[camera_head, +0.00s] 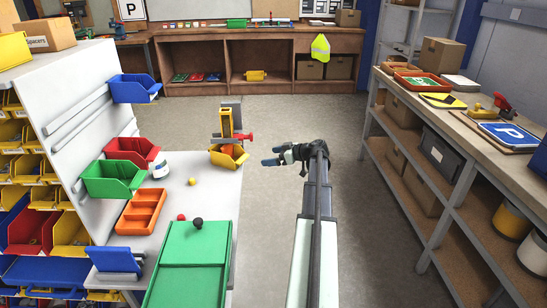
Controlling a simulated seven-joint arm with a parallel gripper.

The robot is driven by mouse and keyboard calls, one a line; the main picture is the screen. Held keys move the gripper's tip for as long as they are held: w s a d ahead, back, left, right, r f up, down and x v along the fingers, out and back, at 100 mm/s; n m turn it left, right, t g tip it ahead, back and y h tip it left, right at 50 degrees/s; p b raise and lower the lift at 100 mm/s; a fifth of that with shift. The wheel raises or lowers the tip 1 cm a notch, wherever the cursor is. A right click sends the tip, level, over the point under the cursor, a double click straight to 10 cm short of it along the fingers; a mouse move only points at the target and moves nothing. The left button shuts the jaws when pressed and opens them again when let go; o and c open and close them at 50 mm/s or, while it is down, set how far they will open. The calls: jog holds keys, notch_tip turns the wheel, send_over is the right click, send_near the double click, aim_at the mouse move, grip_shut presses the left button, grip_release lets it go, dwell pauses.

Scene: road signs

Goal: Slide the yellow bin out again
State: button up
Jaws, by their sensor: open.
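A small yellow bin (229,158) sits at the far right corner of the grey table (205,187), at the foot of an upright yellow-and-grey device (227,122) with a red part. A gap shows between the fingers and the bin. More yellow bins (72,230) stand in the rack at the left.
A green tray (190,243), an orange tray (141,211), a white jar (160,170) and small balls (193,182) are on the table. Red, green and blue bins line the sloped panel. A shelf (450,160) stands at right. Floor between is clear.

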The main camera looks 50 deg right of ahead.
jog(key=x, duration=1.3)
jog(key=shift+w+f, duration=0.3)
jog(key=shift+a, duration=0.15)
jog(key=c, duration=0.8)
